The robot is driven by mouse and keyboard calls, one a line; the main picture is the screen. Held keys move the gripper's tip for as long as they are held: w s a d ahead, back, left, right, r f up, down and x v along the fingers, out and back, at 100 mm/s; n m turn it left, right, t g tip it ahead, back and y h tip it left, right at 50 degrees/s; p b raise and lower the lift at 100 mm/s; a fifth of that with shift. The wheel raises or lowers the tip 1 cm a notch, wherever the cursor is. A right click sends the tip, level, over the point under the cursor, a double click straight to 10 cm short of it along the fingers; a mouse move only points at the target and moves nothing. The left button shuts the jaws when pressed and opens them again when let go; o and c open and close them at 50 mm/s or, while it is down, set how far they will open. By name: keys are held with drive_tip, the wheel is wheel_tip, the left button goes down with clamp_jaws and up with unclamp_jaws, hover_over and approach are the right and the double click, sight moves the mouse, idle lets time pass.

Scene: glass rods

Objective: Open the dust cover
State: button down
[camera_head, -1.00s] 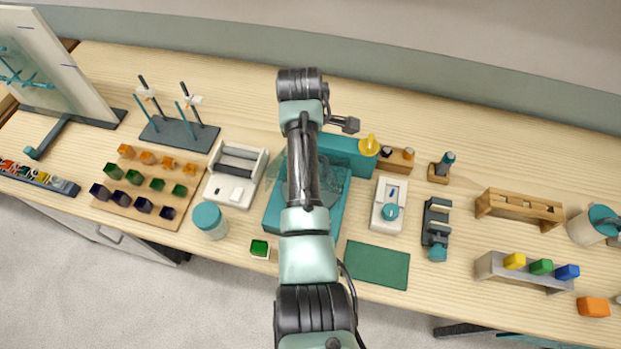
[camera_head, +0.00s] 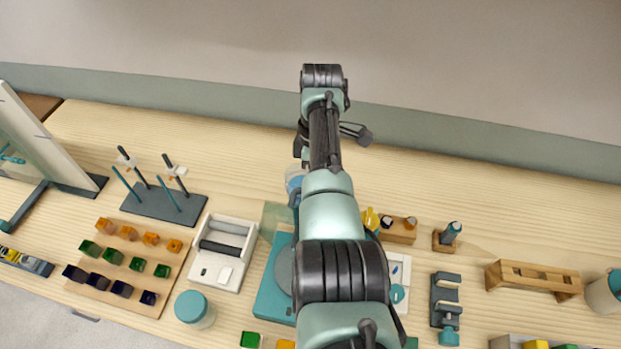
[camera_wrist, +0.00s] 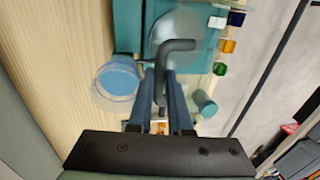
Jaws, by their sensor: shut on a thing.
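The teal machine (camera_head: 268,303) stands mid-bench, largely behind my arm, with a pale round disc (camera_head: 284,270) on it. A clear greenish panel (camera_head: 274,217), seemingly the dust cover, shows at its far left; its tilt is hard to tell. In the wrist view the machine (camera_wrist: 128,22) is at the top. The two blue fingers of my gripper (camera_wrist: 160,98) are shut on a dark grey bent bar (camera_wrist: 178,46), which looks like a handle. Whether the bar joins the panel is unclear. In the head view my arm hides the fingers.
A clear vessel with blue inside (camera_head: 295,183) stands behind the machine, close to my fingers in the wrist view (camera_wrist: 118,78). A white device (camera_head: 222,250) and teal-lidded jar (camera_head: 195,308) are left. A yellow-topped item (camera_head: 371,219) is right. The far bench is mostly clear.

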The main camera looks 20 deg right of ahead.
drive_tip(key=shift+s+f, duration=0.1)
drive_tip(key=shift+f, duration=0.25)
drive_tip(key=shift+s+a, duration=0.1)
drive_tip(key=c, duration=1.1)
unclamp_jaws()
drive_tip(key=shift+o, duration=1.3)
drive_tip(key=shift+w, duration=0.25)
drive_tip(key=shift+r, duration=0.1)
wheel_tip(320, 180, up, 13)
drive_tip(key=w+d, duration=0.1)
drive_tip(key=w, duration=0.1)
drive_tip(key=shift+d+p, duration=0.3)
